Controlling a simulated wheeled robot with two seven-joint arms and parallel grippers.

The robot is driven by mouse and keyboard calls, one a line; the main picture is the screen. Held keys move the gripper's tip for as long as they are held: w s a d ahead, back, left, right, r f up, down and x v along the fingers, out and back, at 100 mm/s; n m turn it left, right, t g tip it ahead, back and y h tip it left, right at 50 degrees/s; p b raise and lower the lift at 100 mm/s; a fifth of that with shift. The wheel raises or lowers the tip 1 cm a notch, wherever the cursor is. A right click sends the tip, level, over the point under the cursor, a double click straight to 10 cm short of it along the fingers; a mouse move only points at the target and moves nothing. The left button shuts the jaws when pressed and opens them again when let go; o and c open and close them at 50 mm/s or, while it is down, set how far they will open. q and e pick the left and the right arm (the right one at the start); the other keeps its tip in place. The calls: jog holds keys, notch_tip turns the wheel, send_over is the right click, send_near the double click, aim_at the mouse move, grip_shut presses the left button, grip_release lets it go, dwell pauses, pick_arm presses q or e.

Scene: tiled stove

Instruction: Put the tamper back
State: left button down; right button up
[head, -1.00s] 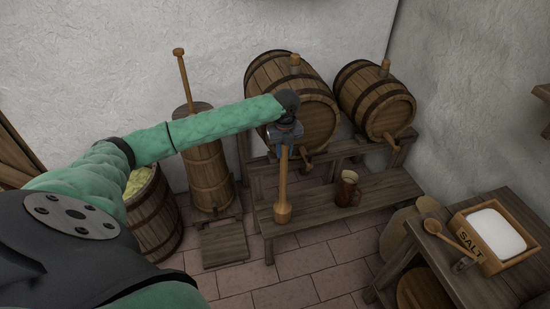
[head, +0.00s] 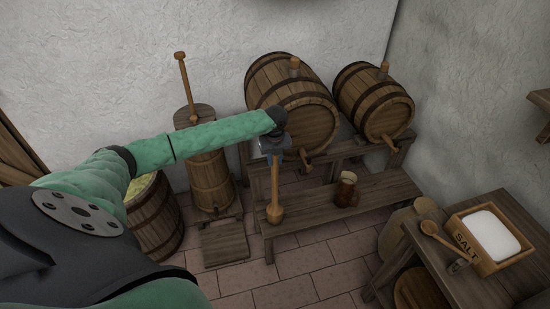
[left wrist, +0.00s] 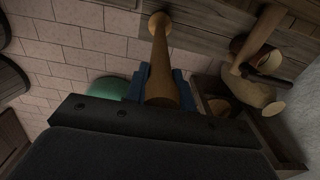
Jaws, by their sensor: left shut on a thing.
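The tamper (head: 275,190) is a pale wooden rod with a wider rounded foot. It hangs nearly upright, foot down, from my left gripper (head: 273,148) in the head view. The foot shows against the left end of the low bench; I cannot tell whether it touches. In the left wrist view the tamper (left wrist: 160,60) runs away from between the blue fingers of my left gripper (left wrist: 160,88), which are shut on it. An open barrel (head: 158,222) with pale green contents stands at the left, partly hidden by my left arm. My right gripper is not in view.
A wooden churn (head: 208,165) with an upright stick stands left of the low bench (head: 315,212). A brown mug (head: 346,189) stands on this bench. Two kegs (head: 290,100) lie behind. A table with a salt box (head: 490,238) is at the right.

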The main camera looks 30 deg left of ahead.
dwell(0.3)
pick_arm(q)
jog(key=c, duration=1.2)
grip_release()
jog(key=shift+o, duration=0.2)
